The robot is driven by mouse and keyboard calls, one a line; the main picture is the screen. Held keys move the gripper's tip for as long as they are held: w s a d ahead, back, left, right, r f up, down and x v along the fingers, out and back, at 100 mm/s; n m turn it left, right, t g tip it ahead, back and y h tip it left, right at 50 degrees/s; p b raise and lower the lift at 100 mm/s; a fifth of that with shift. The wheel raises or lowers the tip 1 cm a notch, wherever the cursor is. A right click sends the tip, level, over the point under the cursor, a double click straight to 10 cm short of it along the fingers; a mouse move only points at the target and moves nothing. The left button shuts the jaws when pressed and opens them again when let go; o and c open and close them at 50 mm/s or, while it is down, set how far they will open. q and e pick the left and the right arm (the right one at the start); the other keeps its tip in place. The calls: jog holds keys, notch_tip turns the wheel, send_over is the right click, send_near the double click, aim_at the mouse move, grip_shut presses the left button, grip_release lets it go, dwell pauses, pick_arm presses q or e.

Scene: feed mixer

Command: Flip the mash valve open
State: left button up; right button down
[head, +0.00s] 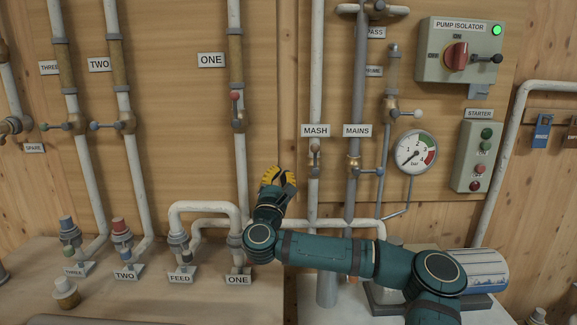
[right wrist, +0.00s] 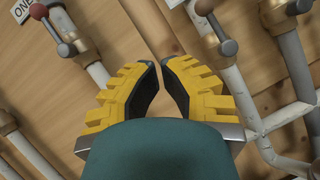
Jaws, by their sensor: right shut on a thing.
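The mash valve (head: 314,170) sits on the white pipe under the MASH label (head: 316,131). Its short lever ends in a brown knob (head: 315,148) and lies upright along the pipe. In the right wrist view a brass valve with a brown knob (right wrist: 229,47), apparently this one, is right of the fingers. My right gripper (head: 279,177) is left of the mash valve and apart from it. Its yellow fingers (right wrist: 162,62) are drawn close together, with a narrow gap at the tips. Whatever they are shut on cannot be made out. My left gripper is out of view.
The mains valve (head: 353,164) with its blue-knobbed lever stands close right of the mash valve. Valve ONE, with a red knob (head: 235,96), is up left. A gauge (head: 416,151) and starter box (head: 477,157) are right. Bent white pipes (head: 205,207) run low, near my right forearm.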

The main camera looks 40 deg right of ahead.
jog(key=shift+s+a+f, duration=0.15)
jog(key=shift+s+a, duration=0.15)
jog(key=shift+a, duration=0.25)
jog(key=shift+s+a+f, duration=0.1)
jog(key=shift+s+a, duration=0.15)
jog(key=shift+a, duration=0.3)
